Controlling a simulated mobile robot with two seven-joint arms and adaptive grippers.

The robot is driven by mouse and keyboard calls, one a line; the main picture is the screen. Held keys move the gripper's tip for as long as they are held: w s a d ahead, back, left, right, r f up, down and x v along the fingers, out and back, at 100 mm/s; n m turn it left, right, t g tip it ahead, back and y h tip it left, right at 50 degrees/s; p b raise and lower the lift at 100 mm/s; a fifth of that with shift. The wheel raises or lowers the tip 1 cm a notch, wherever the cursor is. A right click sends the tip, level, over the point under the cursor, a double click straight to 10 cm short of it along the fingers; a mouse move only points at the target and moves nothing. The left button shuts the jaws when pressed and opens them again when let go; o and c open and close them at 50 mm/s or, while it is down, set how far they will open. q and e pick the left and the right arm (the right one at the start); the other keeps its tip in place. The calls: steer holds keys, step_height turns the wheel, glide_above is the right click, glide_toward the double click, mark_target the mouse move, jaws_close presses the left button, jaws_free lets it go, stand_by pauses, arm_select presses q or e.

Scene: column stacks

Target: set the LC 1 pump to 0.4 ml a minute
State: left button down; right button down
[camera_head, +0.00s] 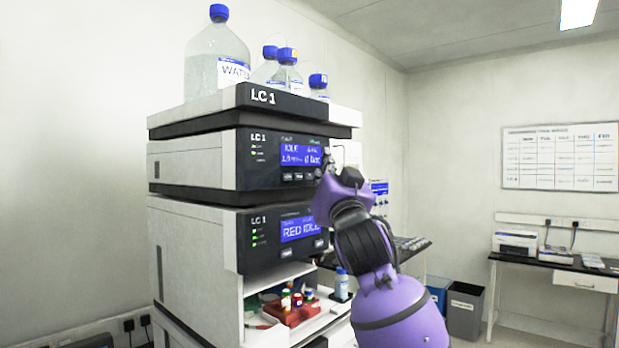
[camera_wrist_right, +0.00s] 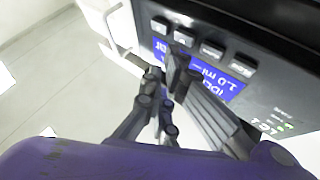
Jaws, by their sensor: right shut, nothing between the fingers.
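The LC 1 pump (camera_head: 240,160) is the upper module with a black front, under the bottle tray. Its blue display (camera_head: 302,155) shows IDLE and a flow line that seems to read 1.0 ml. Below the display is a row of small buttons (camera_head: 298,177). The wrist view shows the display (camera_wrist_right: 215,82) upside down and the grey buttons (camera_wrist_right: 212,49) above it. My right gripper (camera_head: 328,162) is shut and empty at the right end of the panel. Its fingertips (camera_wrist_right: 177,62) are close to the buttons and cover part of the display. I cannot tell whether they touch.
Below the pump is another LC 1 module (camera_head: 290,235) with a display reading RED IDLE. An open bay with a red vial rack (camera_head: 293,312) lies beneath it. Bottles, including a large water bottle (camera_head: 215,70), stand on top. A desk (camera_head: 555,268) and bins stand right.

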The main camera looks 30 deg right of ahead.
steer(key=shift+w, duration=0.15)
stand_by(0.3)
steer(key=shift+w+a, duration=0.2)
steer(key=shift+w, duration=0.05)
steer(key=shift+w+a, duration=0.15)
steer(key=shift+w, duration=0.25)
stand_by(0.6)
steer(key=shift+s, duration=0.1)
steer(key=shift+s+d, duration=0.35)
steer(key=shift+s, duration=0.35)
steer(key=shift+s, duration=0.1)
steer(key=shift+s+d, duration=0.3)
steer(key=shift+s, duration=0.45)
steer(key=shift+s+d, duration=0.35)
steer(key=shift+s, duration=0.35)
steer(key=shift+s+d, duration=0.3)
steer(key=shift+s, duration=0.45)
stand_by(0.4)
